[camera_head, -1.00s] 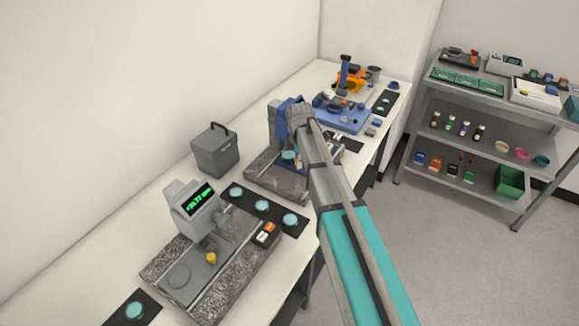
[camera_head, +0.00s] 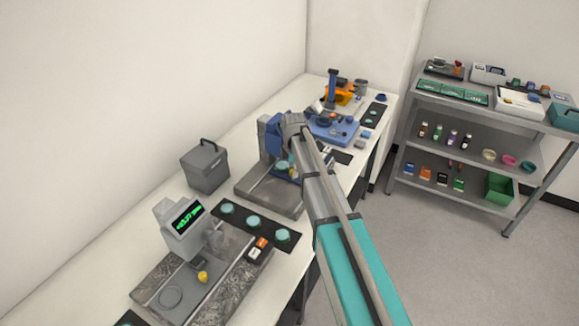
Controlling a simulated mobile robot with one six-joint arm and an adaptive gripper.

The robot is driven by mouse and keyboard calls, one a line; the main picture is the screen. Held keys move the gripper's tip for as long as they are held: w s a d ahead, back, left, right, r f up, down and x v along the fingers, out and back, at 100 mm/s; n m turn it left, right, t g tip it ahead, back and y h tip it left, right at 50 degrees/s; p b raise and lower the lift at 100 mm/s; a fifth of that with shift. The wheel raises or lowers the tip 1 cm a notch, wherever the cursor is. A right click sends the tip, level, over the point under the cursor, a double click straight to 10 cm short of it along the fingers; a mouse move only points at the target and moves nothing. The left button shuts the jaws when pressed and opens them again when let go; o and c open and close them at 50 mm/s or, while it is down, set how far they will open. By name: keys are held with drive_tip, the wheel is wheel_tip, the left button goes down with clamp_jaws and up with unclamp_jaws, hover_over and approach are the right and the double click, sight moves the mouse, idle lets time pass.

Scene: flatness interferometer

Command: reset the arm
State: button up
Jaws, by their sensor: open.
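My arm (camera_head: 350,260), with a teal link and grey tube, reaches from the bottom of the head view up over the bench. Its wrist (camera_head: 293,127) is beside a granite-based stand with a grey column (camera_head: 264,140). My gripper (camera_head: 293,162) hangs low by this stand, open and mostly hidden behind the arm; its fingertips are not clear. A teal disc (camera_head: 282,166) shows at the stand, close to the gripper. I cannot tell whether they touch.
A gauge with green display (camera_head: 189,218) stands on granite at front left. Teal discs lie on a black mat (camera_head: 290,246) beside it. A grey box (camera_head: 205,168) is near the wall. A blue fixture (camera_head: 336,129) stands behind. Shelving (camera_head: 405,142) is right; floor between is clear.

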drive_tip(key=shift+s+r, duration=0.1)
drive_tip(key=shift+s+r+m+p, duration=0.5)
drive_tip(key=shift+r+p, duration=0.15)
drive_tip(key=shift+p, duration=0.05)
drive_tip(key=s+d+m, duration=0.4)
drive_tip(key=s+m, duration=0.5)
drive_tip(key=s, duration=0.3)
drive_tip(key=s+d+f+m+b, duration=0.1)
drive_tip(key=s+d+m, duration=0.4)
drive_tip(key=s+m, duration=0.5)
drive_tip(key=shift+s+f, duration=0.25)
drive_tip(key=shift+s, duration=0.95)
